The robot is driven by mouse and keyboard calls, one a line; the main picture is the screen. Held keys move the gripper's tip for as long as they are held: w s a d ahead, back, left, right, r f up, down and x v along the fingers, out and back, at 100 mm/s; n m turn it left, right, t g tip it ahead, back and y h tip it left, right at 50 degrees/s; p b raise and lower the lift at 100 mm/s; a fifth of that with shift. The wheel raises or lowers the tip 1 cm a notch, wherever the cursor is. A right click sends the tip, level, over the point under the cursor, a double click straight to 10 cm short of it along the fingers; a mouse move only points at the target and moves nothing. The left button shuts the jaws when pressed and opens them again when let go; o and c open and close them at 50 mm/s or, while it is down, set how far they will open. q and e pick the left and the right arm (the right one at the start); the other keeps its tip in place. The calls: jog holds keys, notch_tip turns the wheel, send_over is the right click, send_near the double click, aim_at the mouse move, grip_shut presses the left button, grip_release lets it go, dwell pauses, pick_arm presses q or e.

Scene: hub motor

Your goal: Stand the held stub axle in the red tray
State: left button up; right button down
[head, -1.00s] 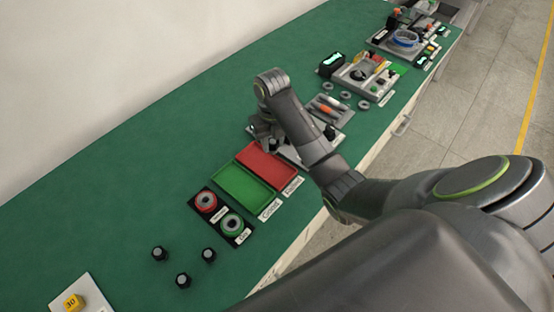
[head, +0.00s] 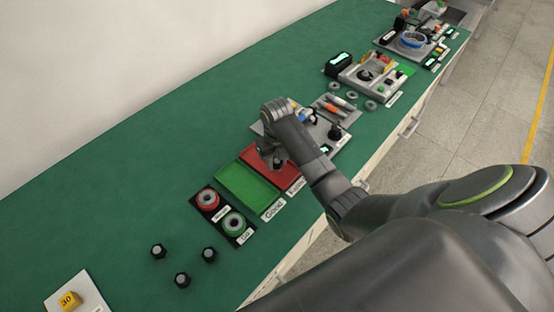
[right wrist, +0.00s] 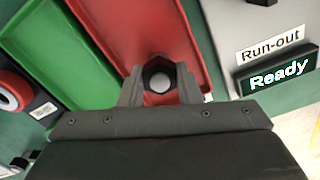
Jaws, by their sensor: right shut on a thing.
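My right gripper (right wrist: 160,92) is shut on the stub axle (right wrist: 159,78), seen end-on in the right wrist view as a dark collar with a pale round end. In that view the axle is over the red tray (right wrist: 120,22). In the head view the right gripper (head: 278,162) is over the red tray (head: 262,157), and the axle shows as a small dark piece under it. I cannot tell whether the axle touches the tray floor. My left gripper is not in view.
The green tray (head: 246,186) adjoins the red one on the left. Red and green rings (head: 207,199) sit on a black plate beyond it. Several dark stub axles (head: 209,254) stand on the green mat. A run-out station with a "Ready" display (right wrist: 278,74) is right of the red tray.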

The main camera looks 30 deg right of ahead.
jog(key=shift+f, duration=0.2)
jog(key=c, duration=1.1)
grip_release()
jog(key=shift+r, duration=0.1)
jog(key=shift+o, duration=0.2)
jog(key=shift+r, duration=0.3)
notch_tip(320, 180, up, 5)
jog(key=shift+f+b, duration=0.15)
jog(key=shift+b, duration=0.15)
notch_tip(320, 180, up, 7)
jog(key=p, duration=0.5)
jog(key=shift+p, duration=0.35)
